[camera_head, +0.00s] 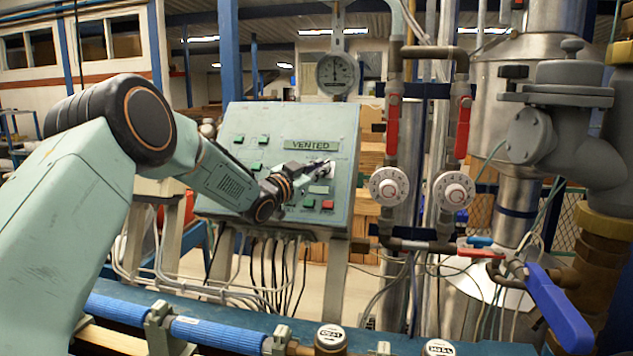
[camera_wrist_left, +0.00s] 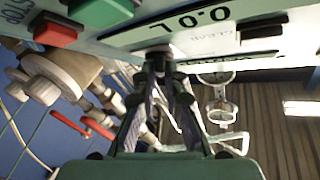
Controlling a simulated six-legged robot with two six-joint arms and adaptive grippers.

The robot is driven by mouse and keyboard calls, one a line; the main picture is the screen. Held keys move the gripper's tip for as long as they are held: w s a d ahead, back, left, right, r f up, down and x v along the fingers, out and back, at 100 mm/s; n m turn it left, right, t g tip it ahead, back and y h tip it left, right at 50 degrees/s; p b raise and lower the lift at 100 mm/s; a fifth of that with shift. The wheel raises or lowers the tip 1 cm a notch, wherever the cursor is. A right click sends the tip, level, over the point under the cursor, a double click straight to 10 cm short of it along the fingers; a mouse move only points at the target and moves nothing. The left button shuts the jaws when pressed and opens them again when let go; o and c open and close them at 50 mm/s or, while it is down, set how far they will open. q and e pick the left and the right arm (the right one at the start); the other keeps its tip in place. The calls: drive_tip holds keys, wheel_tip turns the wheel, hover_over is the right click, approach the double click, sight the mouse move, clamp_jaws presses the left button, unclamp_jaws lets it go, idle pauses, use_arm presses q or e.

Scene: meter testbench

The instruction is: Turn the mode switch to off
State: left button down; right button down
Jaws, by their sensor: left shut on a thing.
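The pale green control panel (camera_head: 290,130) stands in the middle of the head view, with a sign reading VENTED (camera_head: 311,145). My left gripper (camera_head: 325,169) reaches in from the left to the panel's right part. In the wrist view, its two fingers (camera_wrist_left: 161,62) come together on a small knob (camera_wrist_left: 158,50) at the panel face, which looks like the mode switch. The fingers cover most of it, so its pointer and setting cannot be read. My right gripper is in neither view.
A red button (camera_head: 327,204) and a green button (camera_head: 309,202) sit just below my gripper. Right of the panel stand pipes with red-handled valves (camera_head: 392,128) and round white dials (camera_head: 389,186). A gauge (camera_head: 335,73) rises behind the panel.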

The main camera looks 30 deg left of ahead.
use_arm(q)
drive_tip(key=n+y+b, duration=0.2)
drive_tip(key=n, duration=0.1)
drive_tip(key=n+y+b, duration=0.1)
drive_tip(key=y, duration=0.1)
drive_tip(key=shift+d+t, duration=0.35)
drive_tip(key=shift+t, duration=0.05)
drive_tip(key=shift+d+r+n+y+b, duration=0.15)
drive_tip(key=shift+n+y+b, duration=0.45)
drive_tip(key=shift+n+y, duration=0.85)
drive_tip(key=shift+w+r+n, duration=0.1)
drive_tip(key=shift+n, duration=0.45)
drive_tip(key=shift+r+n+y, duration=0.1)
drive_tip(key=shift+n+y, duration=0.3)
drive_tip(key=shift+y, duration=0.05)
drive_tip(key=c, duration=1.9)
unclamp_jaws()
drive_tip(key=o, duration=0.5)
drive_tip(key=shift+w+f, duration=0.2)
drive_tip(key=shift+f, duration=0.1)
drive_tip(key=shift+s, duration=0.1)
drive_tip(key=shift+s, duration=0.15)
